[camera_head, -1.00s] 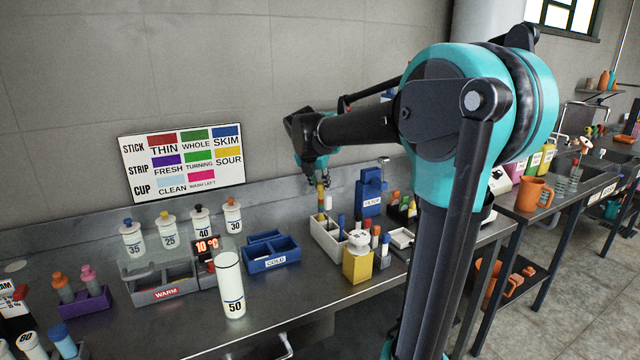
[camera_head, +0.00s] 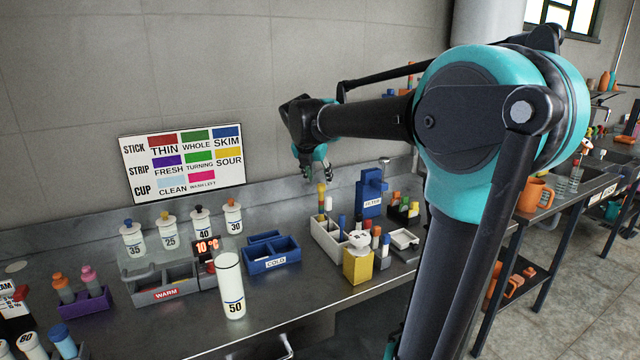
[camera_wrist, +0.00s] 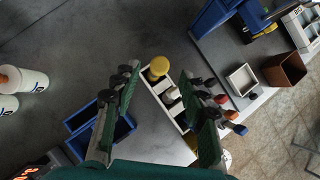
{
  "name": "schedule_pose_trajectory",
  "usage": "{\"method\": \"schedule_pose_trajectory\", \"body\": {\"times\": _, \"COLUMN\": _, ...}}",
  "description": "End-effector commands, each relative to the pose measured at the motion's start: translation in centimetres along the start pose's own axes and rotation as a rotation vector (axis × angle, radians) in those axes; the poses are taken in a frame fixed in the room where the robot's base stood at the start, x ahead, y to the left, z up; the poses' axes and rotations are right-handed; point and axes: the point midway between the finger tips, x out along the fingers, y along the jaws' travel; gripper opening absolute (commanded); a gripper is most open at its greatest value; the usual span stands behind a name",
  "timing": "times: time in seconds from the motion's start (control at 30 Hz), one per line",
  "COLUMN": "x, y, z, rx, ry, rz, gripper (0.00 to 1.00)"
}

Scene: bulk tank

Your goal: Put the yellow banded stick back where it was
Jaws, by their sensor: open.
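The yellow banded stick (camera_head: 321,197) stands upright in the white rack (camera_head: 325,237), at the rack's back end. In the wrist view its round yellow top (camera_wrist: 158,67) shows at the rack's far end. My gripper (camera_head: 326,174) is open and empty just above the stick, apart from it in the head view. In the wrist view the two green fingers (camera_wrist: 160,85) are spread wide, with the rack between them. The stick's lower end is hidden in the rack.
A yellow block with a white top (camera_head: 358,264) and several capped sticks stand near the rack. A blue stand (camera_head: 370,193) is behind it to the right, and a blue COLD bin (camera_head: 270,262) is to its left. A tall white 50 cylinder (camera_head: 231,286) stands in front.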

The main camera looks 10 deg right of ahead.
Motion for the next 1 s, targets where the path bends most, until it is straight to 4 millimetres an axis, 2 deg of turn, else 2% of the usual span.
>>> {"method": "schedule_pose_trajectory", "body": {"times": 0.03, "x": -1.2, "y": 0.0, "z": -0.1, "rx": -0.003, "ry": 0.000, "rz": 0.001, "gripper": 0.43}}
{"method": "schedule_pose_trajectory", "body": {"times": 0.2, "x": -4.6, "y": 0.0, "z": -0.1, "rx": -0.002, "ry": 0.001, "rz": 0.001, "gripper": 0.43}}
{"method": "schedule_pose_trajectory", "body": {"times": 0.4, "x": -7.3, "y": 0.0, "z": 0.0, "rx": -0.001, "ry": 0.000, "rz": 0.001, "gripper": 0.43}}
{"method": "schedule_pose_trajectory", "body": {"times": 0.6, "x": -8.2, "y": 0.0, "z": 0.0, "rx": -0.001, "ry": 0.000, "rz": 0.000, "gripper": 0.43}}
{"method": "schedule_pose_trajectory", "body": {"times": 1.0, "x": -8.1, "y": 0.0, "z": 0.0, "rx": -0.001, "ry": 0.000, "rz": 0.000, "gripper": 0.43}}
